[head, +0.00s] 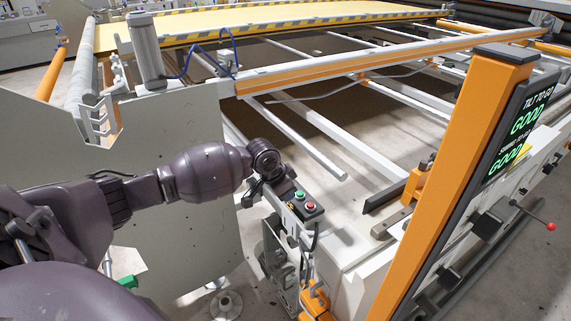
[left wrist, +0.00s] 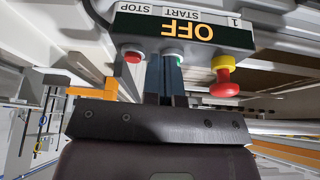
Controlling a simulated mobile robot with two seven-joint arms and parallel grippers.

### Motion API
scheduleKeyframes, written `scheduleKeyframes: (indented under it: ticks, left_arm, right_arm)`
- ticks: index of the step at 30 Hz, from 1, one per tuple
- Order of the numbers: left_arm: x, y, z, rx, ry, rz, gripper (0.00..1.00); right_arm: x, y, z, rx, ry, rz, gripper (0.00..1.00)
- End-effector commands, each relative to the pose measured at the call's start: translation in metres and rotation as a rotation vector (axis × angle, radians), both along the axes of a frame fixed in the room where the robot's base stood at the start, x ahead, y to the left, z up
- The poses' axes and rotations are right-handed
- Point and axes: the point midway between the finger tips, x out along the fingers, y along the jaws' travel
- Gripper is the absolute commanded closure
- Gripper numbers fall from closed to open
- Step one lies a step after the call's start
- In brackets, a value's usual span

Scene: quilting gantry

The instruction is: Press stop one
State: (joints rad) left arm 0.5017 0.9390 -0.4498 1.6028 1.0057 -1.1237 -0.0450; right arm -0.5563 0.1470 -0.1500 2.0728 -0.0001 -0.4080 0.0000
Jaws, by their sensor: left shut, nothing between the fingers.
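The control box (left wrist: 185,28) shows upside down in the left wrist view, with an OFF sign, the number 1 and the labels START and STOP. Its red stop button (left wrist: 131,54) is at the left, by the STOP label. The start button (left wrist: 172,53) is partly hidden behind my fingertips. In the head view the box's red button (head: 310,206) sits nearer than the green one (head: 299,195). My left gripper (left wrist: 171,70) is shut and empty, its tips at the start button, beside the red one; contact is unclear. In the head view the gripper (head: 281,190) is mostly hidden.
A red mushroom knob on a yellow base (left wrist: 224,80) sticks out right of the fingers. An orange post (head: 465,175) with a screen reading GOOD (head: 515,140) stands to the right. Frame rails (head: 310,125) lie behind. A grey side panel (head: 180,130) is behind my left arm.

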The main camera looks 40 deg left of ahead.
Motion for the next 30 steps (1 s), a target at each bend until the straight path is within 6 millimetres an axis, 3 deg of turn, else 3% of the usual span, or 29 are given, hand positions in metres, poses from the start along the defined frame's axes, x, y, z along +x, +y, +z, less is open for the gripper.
scheduleKeyframes:
  ticks: [1, 6, 12, 18, 30]
  left_arm:
    - [0.015, 0.014, 0.022, 0.022, 0.014, 0.007, 1.0]
    - [0.044, 0.05, 0.089, 0.052, 0.072, 0.04, 1.0]
    - [0.056, 0.075, 0.145, 0.057, 0.111, 0.071, 1.0]
    - [0.057, 0.082, 0.162, 0.054, 0.123, 0.081, 1.0]
    - [0.059, 0.081, 0.156, 0.054, 0.123, 0.081, 1.0]
  right_arm:
    - [-0.001, 0.0, -0.004, 0.0, 0.006, 0.0, 0.57]
    - [-0.003, 0.0, -0.01, -0.001, 0.018, 0.002, 0.57]
    - [-0.003, 0.0, -0.012, -0.003, 0.019, 0.005, 0.57]
    - [-0.002, 0.0, -0.008, -0.003, 0.012, 0.006, 0.57]
    - [-0.004, 0.0, -0.013, -0.003, 0.021, 0.004, 0.57]
